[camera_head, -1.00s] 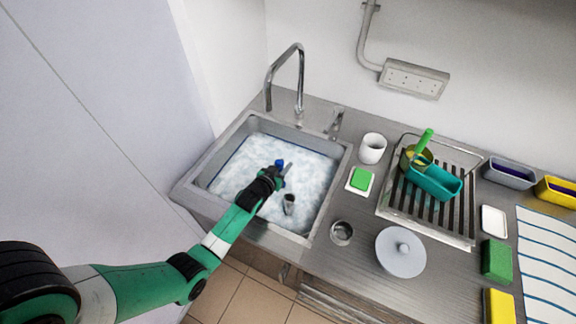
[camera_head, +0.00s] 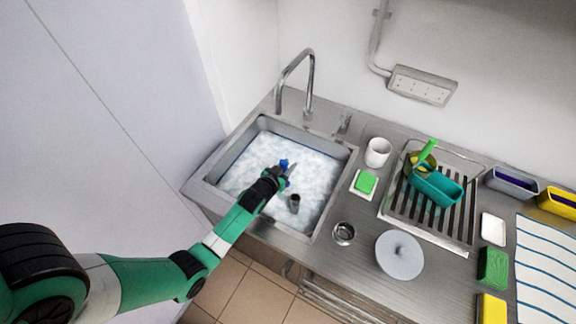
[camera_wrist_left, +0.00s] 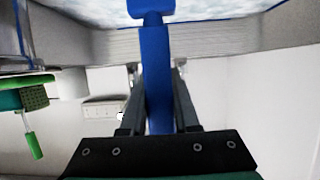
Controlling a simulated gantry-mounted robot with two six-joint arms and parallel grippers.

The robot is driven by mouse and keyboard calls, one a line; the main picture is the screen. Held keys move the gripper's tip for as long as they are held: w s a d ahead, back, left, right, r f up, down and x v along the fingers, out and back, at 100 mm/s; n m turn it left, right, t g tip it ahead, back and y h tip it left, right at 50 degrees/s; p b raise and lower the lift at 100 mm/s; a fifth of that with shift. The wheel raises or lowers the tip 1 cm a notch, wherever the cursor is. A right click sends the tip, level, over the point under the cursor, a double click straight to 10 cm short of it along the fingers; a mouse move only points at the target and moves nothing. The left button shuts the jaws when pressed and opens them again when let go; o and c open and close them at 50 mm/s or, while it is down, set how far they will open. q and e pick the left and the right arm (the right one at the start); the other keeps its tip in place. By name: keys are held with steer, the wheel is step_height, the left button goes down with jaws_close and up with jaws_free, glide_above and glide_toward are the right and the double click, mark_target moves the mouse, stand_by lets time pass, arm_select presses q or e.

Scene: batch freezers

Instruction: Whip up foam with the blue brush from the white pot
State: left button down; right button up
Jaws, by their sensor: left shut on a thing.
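My left gripper (camera_head: 281,175) is over the foam-filled sink (camera_head: 224,153). It is shut on the blue brush (camera_head: 284,163), of which only a small blue part shows in the head view. In the left wrist view the brush's long blue handle (camera_wrist_left: 155,70) runs between the two fingers. Its wider end points at the white and blue foam (camera_wrist_left: 215,8). I cannot tell whether the brush touches the foam. The white pot (camera_head: 377,153) stands upright on the counter right of the sink; its inside is mostly hidden. My right gripper is not in view.
A tap (camera_head: 310,85) arches over the sink's back edge. A dark upright tube (camera_head: 294,203) stands in the foam near the gripper. A green sponge (camera_head: 366,183), a dish rack (camera_head: 460,240) with a teal container (camera_head: 436,187), and a round lid (camera_head: 399,255) occupy the counter.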

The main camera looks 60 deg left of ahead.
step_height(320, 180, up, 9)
steer(key=p, duration=0.8)
stand_by(0.8)
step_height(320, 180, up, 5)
steer(key=p, duration=0.5)
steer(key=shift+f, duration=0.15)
